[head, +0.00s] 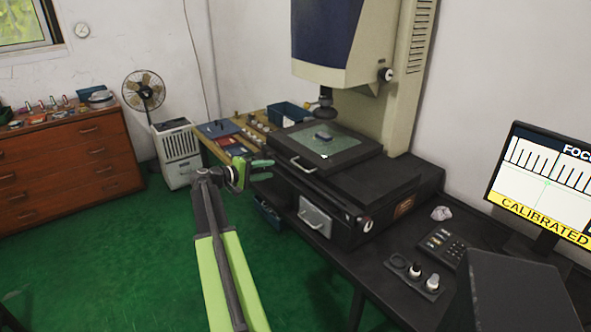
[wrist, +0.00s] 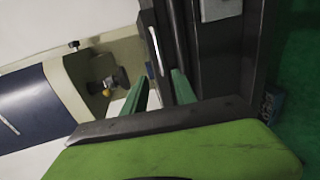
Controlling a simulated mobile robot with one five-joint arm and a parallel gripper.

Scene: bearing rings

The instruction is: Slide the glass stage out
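The glass stage (head: 345,150) is a greenish pane in a dark frame on the measuring machine, below its lens. A small dark piece (head: 324,136) lies on the glass. A pale bar handle (head: 303,166) is on the stage's front edge; a pale handle also shows in the wrist view (wrist: 155,52), beyond and between the fingertips. My gripper (head: 263,170) is left of the handle, with its green fingers apart and nothing between them. The fingers also show apart in the wrist view (wrist: 160,88). The gripper does not appear to touch the handle.
The machine's dark base (head: 340,200) has a lower front plate with a handle (head: 314,217). A side table (head: 238,135) with parts stands behind my gripper. A monitor (head: 545,185) and keypad (head: 440,243) are at right. Green floor (head: 130,260) is clear at left.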

